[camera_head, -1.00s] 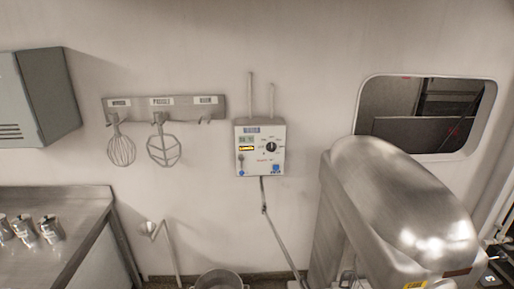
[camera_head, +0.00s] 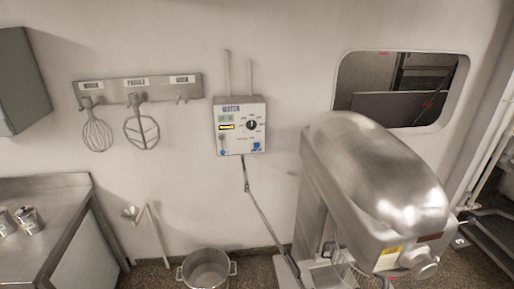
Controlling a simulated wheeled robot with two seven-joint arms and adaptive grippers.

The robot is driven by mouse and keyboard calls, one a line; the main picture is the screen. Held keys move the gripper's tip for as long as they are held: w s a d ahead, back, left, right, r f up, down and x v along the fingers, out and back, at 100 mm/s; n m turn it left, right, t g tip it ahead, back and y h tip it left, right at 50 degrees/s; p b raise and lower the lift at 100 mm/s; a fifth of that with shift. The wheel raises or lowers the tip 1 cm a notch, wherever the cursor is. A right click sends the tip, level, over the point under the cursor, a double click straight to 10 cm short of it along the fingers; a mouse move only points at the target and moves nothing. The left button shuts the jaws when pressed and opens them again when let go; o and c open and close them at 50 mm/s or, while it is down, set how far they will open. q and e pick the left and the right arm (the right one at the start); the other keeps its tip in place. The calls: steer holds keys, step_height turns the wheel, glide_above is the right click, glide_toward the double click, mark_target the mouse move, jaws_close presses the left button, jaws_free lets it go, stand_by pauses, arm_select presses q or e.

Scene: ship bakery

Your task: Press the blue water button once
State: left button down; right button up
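A white control box (camera_head: 239,135) hangs on the wall near the middle of the view. It has a blue label strip (camera_head: 231,108) at its top, a small display, a yellow strip (camera_head: 226,127) and a black round knob (camera_head: 252,125). A small round blue spot (camera_head: 222,152) is at its lower left and a blue square (camera_head: 257,146) at its lower right. Both are too small to tell for certain which is the water button. Neither of my grippers shows in the view.
A large metal mixer (camera_head: 367,180) stands right of the box. A pot (camera_head: 207,268) sits on the floor below. A rack (camera_head: 137,88) holds a whisk (camera_head: 97,133) and a flat beater (camera_head: 141,130). A steel counter (camera_head: 50,225) is at the left. Floor shows between counter and mixer.

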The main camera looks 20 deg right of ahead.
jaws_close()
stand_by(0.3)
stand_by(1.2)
